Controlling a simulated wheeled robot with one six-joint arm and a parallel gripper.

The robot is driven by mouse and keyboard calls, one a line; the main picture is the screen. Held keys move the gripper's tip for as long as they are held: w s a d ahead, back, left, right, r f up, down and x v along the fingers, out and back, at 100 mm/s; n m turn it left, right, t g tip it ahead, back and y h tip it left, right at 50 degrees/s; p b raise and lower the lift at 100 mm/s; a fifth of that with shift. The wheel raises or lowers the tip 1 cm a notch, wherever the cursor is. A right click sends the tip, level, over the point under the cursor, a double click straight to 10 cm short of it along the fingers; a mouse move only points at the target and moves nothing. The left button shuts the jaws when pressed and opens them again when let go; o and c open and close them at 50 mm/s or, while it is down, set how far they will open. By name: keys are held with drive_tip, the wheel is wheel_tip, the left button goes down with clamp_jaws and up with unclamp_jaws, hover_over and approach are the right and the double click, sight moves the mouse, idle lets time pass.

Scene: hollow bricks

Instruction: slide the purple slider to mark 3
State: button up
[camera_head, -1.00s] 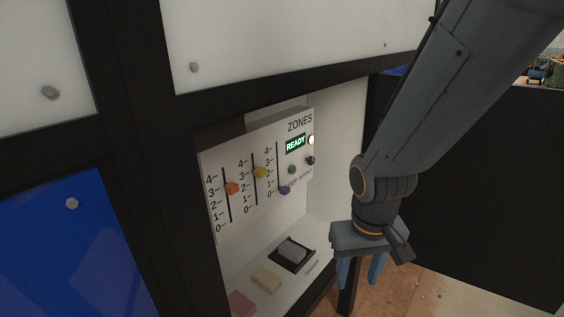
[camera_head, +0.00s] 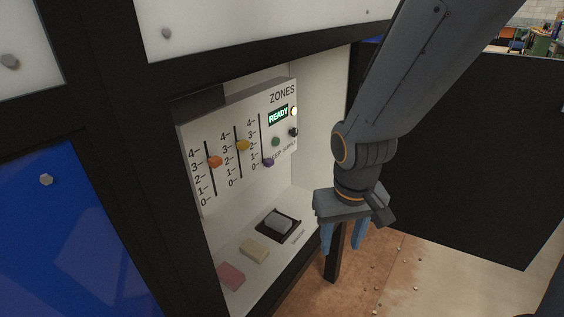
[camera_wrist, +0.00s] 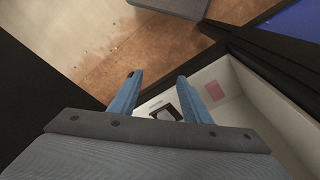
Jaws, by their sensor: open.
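The purple slider (camera_head: 268,162) sits at the bottom of the rightmost scale, by mark 0, on the white ZONES panel (camera_head: 225,185). An orange slider (camera_head: 215,161) is near mark 3 on the left scale, and a yellow slider (camera_head: 243,145) is near mark 3 on the middle scale. My gripper (camera_head: 343,250) points down, open and empty, in front and to the right of the panel, lower than the purple slider and apart from it. In the wrist view my gripper's blue fingers (camera_wrist: 154,95) are spread. The sliders do not show there.
The panel stands in a white recess framed by black beams (camera_head: 190,262). On its ledge are a grey block in a dark tray (camera_head: 294,237), a cream block (camera_head: 254,250) and a pink block (camera_head: 231,275). A green READY display (camera_head: 278,115) is lit. A black partition (camera_head: 465,150) stands right.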

drive_tip(key=w+d+f+t, duration=0.1)
drive_tip(key=w+d+t, duration=0.1)
drive_tip(key=w, duration=0.7)
drive_tip(key=n+t+y+b, duration=0.3)
drive_tip(key=n+t+y, duration=0.55)
drive_tip(key=y, duration=0.55)
approach(272, 163)
drive_tip(key=a, duration=0.1)
drive_tip(key=shift+n, duration=0.25)
drive_tip(key=x, duration=0.4)
drive_tip(key=p+x, duration=0.1)
drive_tip(key=x, duration=0.3)
drive_tip(key=shift+w+d, duration=0.1)
drive_tip(key=shift+w, duration=0.25)
drive_tip(key=shift+c, duration=0.2)
drive_tip(key=shift+r+p, duration=0.1)
drive_tip(key=shift+p, duration=0.2)
clamp_jaws()
